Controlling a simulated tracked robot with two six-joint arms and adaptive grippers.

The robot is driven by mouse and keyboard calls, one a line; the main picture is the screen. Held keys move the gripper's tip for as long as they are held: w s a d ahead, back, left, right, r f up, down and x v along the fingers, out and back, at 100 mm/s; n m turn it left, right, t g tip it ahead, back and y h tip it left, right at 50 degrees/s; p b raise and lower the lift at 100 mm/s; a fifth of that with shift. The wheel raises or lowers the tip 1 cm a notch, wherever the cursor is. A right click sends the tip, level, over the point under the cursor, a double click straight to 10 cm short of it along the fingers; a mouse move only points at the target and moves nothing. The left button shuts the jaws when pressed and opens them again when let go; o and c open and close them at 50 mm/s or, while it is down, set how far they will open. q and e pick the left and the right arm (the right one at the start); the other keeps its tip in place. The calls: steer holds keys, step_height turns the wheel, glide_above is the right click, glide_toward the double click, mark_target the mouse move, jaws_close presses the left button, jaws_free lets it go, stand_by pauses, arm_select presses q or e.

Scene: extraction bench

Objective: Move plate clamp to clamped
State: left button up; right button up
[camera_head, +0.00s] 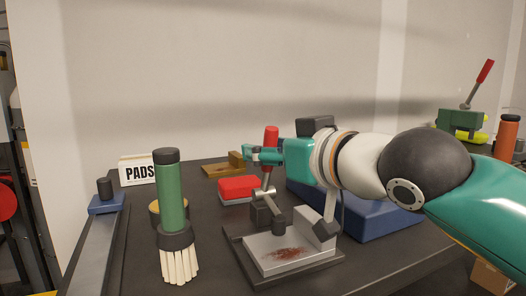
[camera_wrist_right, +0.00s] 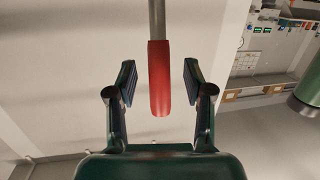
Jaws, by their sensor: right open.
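The plate clamp has a red handle (camera_head: 271,135) that stands nearly upright on a grey rod. Its dark body (camera_head: 266,212) sits at the back edge of a pale metal plate (camera_head: 312,253) with a rusty brown stain. A dark foot on the clamp hangs at the plate; I cannot tell whether it touches. My right gripper (camera_head: 254,155) is open beside the handle. In the right wrist view the red handle (camera_wrist_right: 159,80) lies between the two spread fingers of my right gripper (camera_wrist_right: 157,82), with gaps on both sides. My left gripper is not in view.
A green-handled brush (camera_head: 170,200) stands left of the plate. Behind are a red block (camera_head: 238,187), a PADS box (camera_head: 137,171) and a brass-coloured piece (camera_head: 222,169). A blue block (camera_head: 375,217) lies right. Another red-handled clamp (camera_head: 462,118) stands far right.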

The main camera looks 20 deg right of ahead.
steer(key=shift+s, duration=0.1)
steer(key=v, duration=1.1)
steer(key=shift+s, duration=0.4)
steer(key=shift+f, duration=0.1)
